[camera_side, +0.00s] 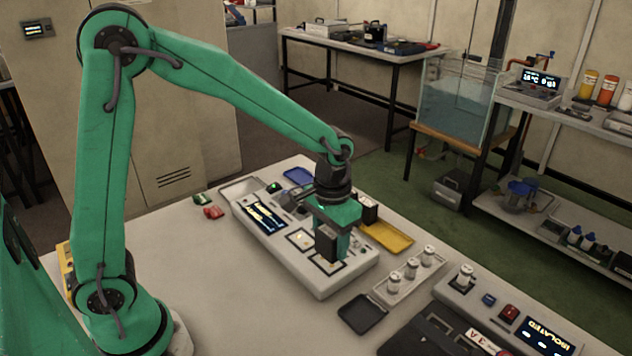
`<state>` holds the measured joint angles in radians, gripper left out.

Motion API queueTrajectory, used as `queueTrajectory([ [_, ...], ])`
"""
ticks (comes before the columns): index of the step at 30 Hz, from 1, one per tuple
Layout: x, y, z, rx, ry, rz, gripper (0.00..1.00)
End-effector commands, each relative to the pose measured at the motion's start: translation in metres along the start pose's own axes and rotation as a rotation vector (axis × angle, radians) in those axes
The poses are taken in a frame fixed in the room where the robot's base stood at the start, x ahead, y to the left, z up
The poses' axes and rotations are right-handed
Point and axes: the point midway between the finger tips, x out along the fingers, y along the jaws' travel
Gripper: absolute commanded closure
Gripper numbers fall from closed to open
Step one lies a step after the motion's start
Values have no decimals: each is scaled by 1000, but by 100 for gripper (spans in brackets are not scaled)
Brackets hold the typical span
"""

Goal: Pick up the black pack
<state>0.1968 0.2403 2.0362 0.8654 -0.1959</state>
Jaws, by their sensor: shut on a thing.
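My gripper (338,238) points down over the front part of the pale console on the table. It is shut on a dark block, the black pack (326,244), which shows at the lower left of the green jaw. The jaws hide part of the pack. I cannot tell whether its underside touches the console (318,285) or is just above it.
Another small dark block (368,208) stands just behind my gripper, by a yellow tray (387,236). The table (215,275) left of the console is mostly clear.

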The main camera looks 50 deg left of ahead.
Motion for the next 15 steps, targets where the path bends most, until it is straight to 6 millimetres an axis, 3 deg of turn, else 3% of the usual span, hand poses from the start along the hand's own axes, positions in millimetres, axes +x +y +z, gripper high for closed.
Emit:
queueTrajectory([
  [6, -24, 32, 24, 5, 4, 1, 83],
  [15, -44, 58, 43, 2, 3, 1, 83],
])
